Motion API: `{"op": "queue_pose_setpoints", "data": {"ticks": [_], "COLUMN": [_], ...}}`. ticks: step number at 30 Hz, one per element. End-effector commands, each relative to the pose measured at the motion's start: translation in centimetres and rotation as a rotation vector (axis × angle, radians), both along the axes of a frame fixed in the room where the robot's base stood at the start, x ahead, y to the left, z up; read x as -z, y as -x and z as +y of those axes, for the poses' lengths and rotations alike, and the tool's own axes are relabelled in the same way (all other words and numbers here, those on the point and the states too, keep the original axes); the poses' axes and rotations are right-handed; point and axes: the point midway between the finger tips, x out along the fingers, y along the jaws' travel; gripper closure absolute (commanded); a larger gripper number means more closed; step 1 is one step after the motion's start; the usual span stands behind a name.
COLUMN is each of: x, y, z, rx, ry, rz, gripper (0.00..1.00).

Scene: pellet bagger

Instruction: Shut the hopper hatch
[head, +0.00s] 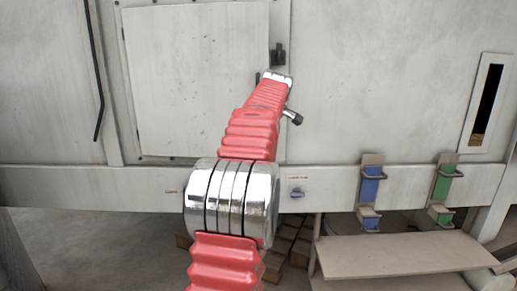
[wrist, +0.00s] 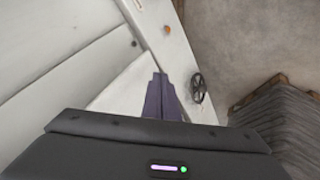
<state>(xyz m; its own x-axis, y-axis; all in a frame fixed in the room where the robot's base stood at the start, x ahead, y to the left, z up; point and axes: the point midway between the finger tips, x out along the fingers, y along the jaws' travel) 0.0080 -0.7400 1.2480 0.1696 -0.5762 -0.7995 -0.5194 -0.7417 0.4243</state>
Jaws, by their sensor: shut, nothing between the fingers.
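The hopper hatch, a large pale panel (head: 198,80), is on the machine's wall in the head view, left of my arm. A dark latch (head: 278,54) sits beside its upper right edge. I cannot tell from the head view how far the panel stands from its frame. My gripper (wrist: 160,76) is shut and empty, its purple fingers together in the wrist view. A pale panel (wrist: 122,85) lies just left of the fingertips there; contact cannot be told. In the head view my red arm hides most of the gripper and the hatch's lower right corner.
A blue-backed bracket (head: 371,186) and a green-backed bracket (head: 442,190) stand right of my arm above a beige shelf (head: 400,254). A dark slotted gauge (head: 487,103) is at far right. The wrist view shows a black handwheel (wrist: 198,88) and a grey stack (wrist: 285,130).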

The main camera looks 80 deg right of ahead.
Motion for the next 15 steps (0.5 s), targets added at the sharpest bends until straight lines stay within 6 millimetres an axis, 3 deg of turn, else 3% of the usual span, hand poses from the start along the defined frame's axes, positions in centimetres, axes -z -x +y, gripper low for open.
{"op": "queue_pose_setpoints", "data": {"ticks": [6,15], "x": [-2.5,-3.2], "y": [1.1,1.3], "z": [1.4,1.8], "rx": [0.0,-0.002], "ry": [0.001,0.001], "rz": [0.0,-0.001], "gripper": [1.0,1.0]}}
